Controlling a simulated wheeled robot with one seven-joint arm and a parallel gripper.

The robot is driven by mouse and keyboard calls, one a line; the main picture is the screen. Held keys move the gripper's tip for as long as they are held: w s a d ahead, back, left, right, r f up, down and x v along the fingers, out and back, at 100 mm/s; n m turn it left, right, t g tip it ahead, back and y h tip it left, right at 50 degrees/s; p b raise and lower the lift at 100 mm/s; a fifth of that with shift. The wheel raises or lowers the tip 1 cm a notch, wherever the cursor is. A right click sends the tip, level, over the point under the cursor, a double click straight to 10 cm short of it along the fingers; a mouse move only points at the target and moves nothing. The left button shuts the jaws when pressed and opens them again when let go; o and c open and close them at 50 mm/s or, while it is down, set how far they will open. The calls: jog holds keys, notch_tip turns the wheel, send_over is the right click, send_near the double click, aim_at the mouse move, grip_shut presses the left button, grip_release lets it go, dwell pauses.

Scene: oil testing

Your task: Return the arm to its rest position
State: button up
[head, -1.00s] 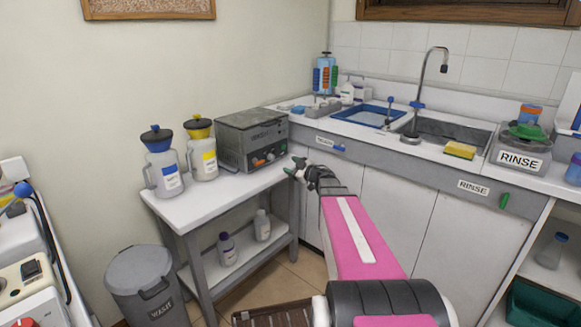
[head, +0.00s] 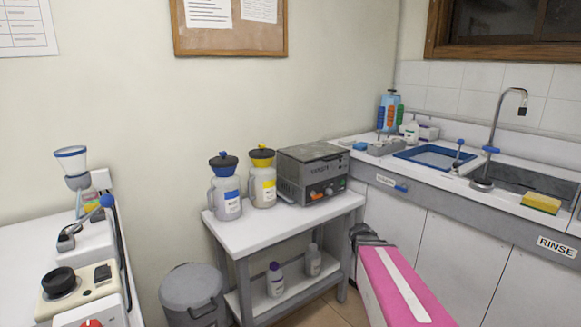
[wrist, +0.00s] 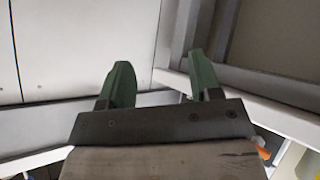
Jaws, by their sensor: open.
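My pink arm (head: 398,290) reaches up from the lower right of the head view, in front of the white cabinet doors. Its dark wrist end (head: 368,236) is beside the right end of the white cart; the fingers cannot be made out there. In the wrist view my gripper (wrist: 160,82) shows two green fingers spread apart with nothing between them. Pale panels and grey frame bars lie beyond the fingers.
A white cart (head: 238,232) holds a blue-capped jug (head: 226,190), a yellow-capped jug (head: 263,182) and a grey heater box (head: 312,172). A bin (head: 192,290) stands left of it. The sink counter (head: 345,143) is at right, a bench with instruments (head: 85,250) at left.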

jog(key=s+a+f+g+y, duration=0.1)
jog(key=s+a+f+g, duration=0.2)
jog(key=s, duration=0.6)
jog(key=s+a+f+g+y, duration=0.2)
jog(key=s+a+f+g, duration=0.2)
jog(key=s+a+g, duration=0.3)
jog(key=s, duration=0.3)
jog(key=shift+a+y, duration=0.15)
jog(key=shift+y, duration=0.15)
